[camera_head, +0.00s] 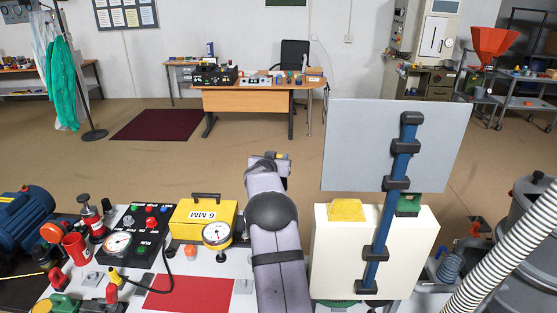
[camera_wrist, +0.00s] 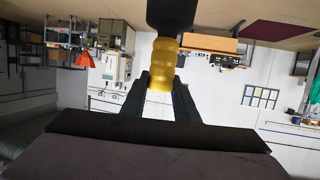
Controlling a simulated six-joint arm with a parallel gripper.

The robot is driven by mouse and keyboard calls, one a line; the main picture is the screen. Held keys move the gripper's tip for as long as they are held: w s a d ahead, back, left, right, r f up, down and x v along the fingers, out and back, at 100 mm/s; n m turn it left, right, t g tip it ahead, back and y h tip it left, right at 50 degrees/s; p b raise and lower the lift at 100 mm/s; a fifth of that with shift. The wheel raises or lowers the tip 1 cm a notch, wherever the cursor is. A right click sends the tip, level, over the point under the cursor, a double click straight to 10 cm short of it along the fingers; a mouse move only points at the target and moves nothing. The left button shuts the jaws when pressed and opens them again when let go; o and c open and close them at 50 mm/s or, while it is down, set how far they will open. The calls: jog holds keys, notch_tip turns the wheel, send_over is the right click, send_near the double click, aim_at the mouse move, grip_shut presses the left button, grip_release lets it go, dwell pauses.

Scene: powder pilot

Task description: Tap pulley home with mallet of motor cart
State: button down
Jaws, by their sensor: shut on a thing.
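In the wrist view, my gripper (camera_wrist: 160,88) is shut on a yellow, ribbed piece with a black end, which looks like the mallet (camera_wrist: 163,65). The black end reaches the top edge of the picture, so its full shape is cut off. In the head view, my arm stretches away over the table, and its end hides most of the gripper and what it holds. A blue motor (camera_head: 24,218) lies at the left edge of the head view, partly cut off. I cannot make out the pulley for certain. The held piece touches nothing besides the gripper that I can see.
A black control box (camera_head: 137,232), a yellow "6 MM" case (camera_head: 203,216) and a dial gauge (camera_head: 216,234) stand left of my arm. A red mat (camera_head: 190,294) lies in front. A cream box (camera_head: 373,260) and grey panel (camera_head: 350,150) stand to the right.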

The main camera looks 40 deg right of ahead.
notch_tip(320, 180, down, 6)
jog(key=b, duration=0.3)
jog(key=shift+r, duration=0.2)
notch_tip(320, 180, up, 6)
jog(key=p, duration=0.6)
jog(key=shift+f, duration=0.35)
